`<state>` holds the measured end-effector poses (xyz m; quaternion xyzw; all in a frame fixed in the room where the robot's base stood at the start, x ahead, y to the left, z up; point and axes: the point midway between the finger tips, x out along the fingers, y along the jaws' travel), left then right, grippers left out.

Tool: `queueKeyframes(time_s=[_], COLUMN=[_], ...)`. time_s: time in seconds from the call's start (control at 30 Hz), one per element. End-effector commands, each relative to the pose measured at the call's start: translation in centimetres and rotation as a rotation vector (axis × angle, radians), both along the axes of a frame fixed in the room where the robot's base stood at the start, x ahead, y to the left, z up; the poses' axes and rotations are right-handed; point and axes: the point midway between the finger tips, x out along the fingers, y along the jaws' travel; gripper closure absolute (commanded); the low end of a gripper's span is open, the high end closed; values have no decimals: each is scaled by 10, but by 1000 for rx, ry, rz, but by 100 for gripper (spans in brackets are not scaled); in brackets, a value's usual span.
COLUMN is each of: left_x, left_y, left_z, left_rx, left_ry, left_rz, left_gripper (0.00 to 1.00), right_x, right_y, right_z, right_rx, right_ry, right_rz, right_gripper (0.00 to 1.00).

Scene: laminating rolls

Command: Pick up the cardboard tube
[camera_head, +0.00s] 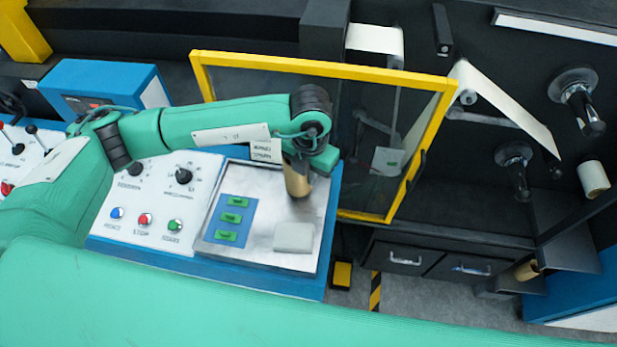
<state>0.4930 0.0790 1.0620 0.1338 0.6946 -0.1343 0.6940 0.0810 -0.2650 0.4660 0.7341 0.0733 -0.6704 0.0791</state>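A tan cardboard tube (297,183) stands upright on the metal tray (262,240) of the control console. My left arm reaches in from the left, and my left gripper (299,162) is right over the tube's top end. The wrist hides the fingers and the tube's upper part, so I cannot tell whether the gripper is open or shut on it. A second tan tube end (527,270) shows at the lower right, on the machine. My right gripper is not in view.
On the tray lie a blue plate with green pieces (231,219) and a pale block (294,237). A yellow-framed clear door (325,68) stands just behind. Buttons and knobs (145,219) are to the left. Black spindles (578,98) and a white roll (593,178) are at right.

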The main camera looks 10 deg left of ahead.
Motion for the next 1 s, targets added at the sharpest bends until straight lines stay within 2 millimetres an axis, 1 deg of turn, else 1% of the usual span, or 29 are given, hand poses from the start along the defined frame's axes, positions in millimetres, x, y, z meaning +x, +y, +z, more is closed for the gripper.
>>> queueKeyframes(time_s=[0.03, 0.17, 0.4, 0.5, 0.6, 0.7, 0.8, 1.0], left_x=[1, 1, 1, 1, 0, 0, 0, 0], left_y=[0, -1, 0, 0, 0, 0, 0, 0], left_z=[6, 32, 97, 123, 143, 159, 170, 181], left_rx=[-3, -3, -2, -2, -1, -1, 0, 0], left_ry=[-4, -7, -8, -7, -5, -4, -2, -1], left_rz=[-2, -2, -1, -2, 0, 0, 0, 0], left_gripper=[100, 100, 100, 100, 100, 100, 100, 100], right_x=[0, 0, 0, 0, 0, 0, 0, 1], right_y=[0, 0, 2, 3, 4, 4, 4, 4], right_z=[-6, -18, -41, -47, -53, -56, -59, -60], right_rx=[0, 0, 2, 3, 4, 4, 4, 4], right_ry=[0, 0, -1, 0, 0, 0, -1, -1], right_rz=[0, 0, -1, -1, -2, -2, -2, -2], right_gripper=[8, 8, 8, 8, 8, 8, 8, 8])
